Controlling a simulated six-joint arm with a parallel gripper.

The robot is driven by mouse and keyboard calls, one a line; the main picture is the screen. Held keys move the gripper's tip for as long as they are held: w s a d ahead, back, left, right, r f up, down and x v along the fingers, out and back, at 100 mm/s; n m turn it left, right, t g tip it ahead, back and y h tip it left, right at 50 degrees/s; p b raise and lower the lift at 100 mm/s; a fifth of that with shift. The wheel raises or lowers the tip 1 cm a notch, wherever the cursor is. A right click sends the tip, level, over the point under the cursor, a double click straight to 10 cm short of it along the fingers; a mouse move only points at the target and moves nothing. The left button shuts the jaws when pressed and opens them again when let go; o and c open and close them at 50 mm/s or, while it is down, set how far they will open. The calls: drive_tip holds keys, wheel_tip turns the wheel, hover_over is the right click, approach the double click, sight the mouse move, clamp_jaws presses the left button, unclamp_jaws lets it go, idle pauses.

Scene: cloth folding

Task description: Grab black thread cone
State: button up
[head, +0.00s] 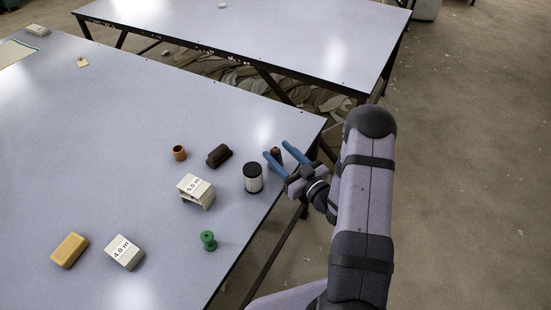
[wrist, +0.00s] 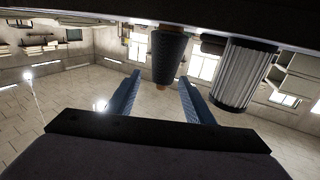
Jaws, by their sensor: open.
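In the wrist view the fingers (wrist: 160,82) lie on either side of the cone, with visible gaps; no contact shows.
A black-and-white cylinder (head: 253,178) stands close to the left finger; it also shows in the wrist view (wrist: 243,75). A dark brown roll (head: 219,156), an orange-brown cup (head: 180,153), a white box (head: 195,190) and a green spool (head: 208,240) are further left. The table edge is close.

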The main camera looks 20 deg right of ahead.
drive_tip(key=shift+r+p+x, duration=0.2)
drive_tip(key=shift+p+x, duration=0.2)
drive_tip(key=shift+x, duration=0.75)
drive_tip(key=shift+r+p+x, duration=0.2)
drive_tip(key=shift+p+x, duration=0.2)
drive_tip(key=shift+x, duration=0.75)
drive_tip(key=shift+w+a+f, duration=0.1)
drive_tip(key=shift+w+a, duration=0.3)
drive_tip(key=shift+w, duration=0.15)
drive_tip(key=shift+c, duration=0.3)
clamp_jaws()
wheel_tip(320, 180, up, 10)
